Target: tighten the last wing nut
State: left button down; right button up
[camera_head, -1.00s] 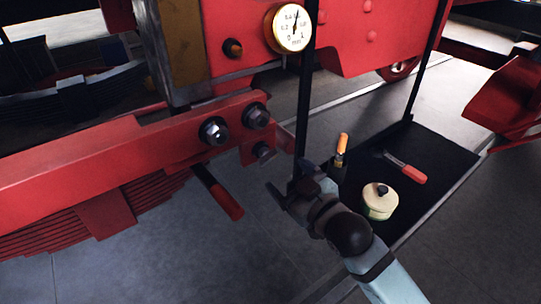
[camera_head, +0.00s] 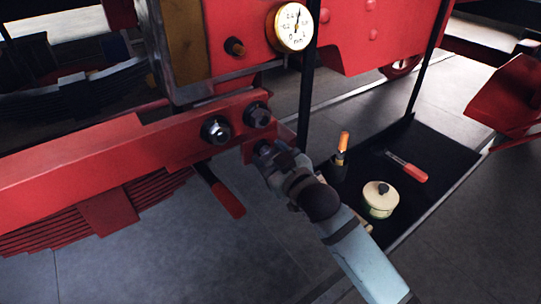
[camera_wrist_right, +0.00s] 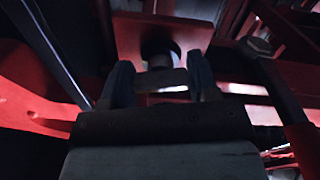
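The last wing nut (camera_wrist_right: 160,80) is a dark bar with wings on a round stud in the red plate (camera_wrist_right: 150,30), in the right wrist view. My right gripper (camera_head: 266,158) is at the lower right end of the red beam (camera_head: 150,140) in the head view and mostly covers that fastening. In the right wrist view its two blue-grey fingers (camera_wrist_right: 160,82) stand apart, one on each side of the wing nut. I cannot tell whether they press on it. My left gripper is not in view.
Two hex nuts (camera_head: 216,130) sit higher on the beam. A red handle (camera_head: 226,199) hangs below it. A gauge (camera_head: 293,27) is above. A black tray (camera_head: 440,160) at right holds a cream tin (camera_head: 380,199), a red-handled tool (camera_head: 412,172) and an orange-topped item (camera_head: 343,141).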

jog(key=shift+c, duration=0.5)
jog(key=m+p, duration=0.2)
jog(key=p, duration=0.1)
jog(key=shift+r, duration=0.3)
jog(key=shift+f+m+p, duration=0.2)
jog(key=shift+m+p, duration=0.4)
jog(key=shift+m, duration=0.1)
jog(key=shift+f, duration=0.1)
jog(key=o, duration=0.9)
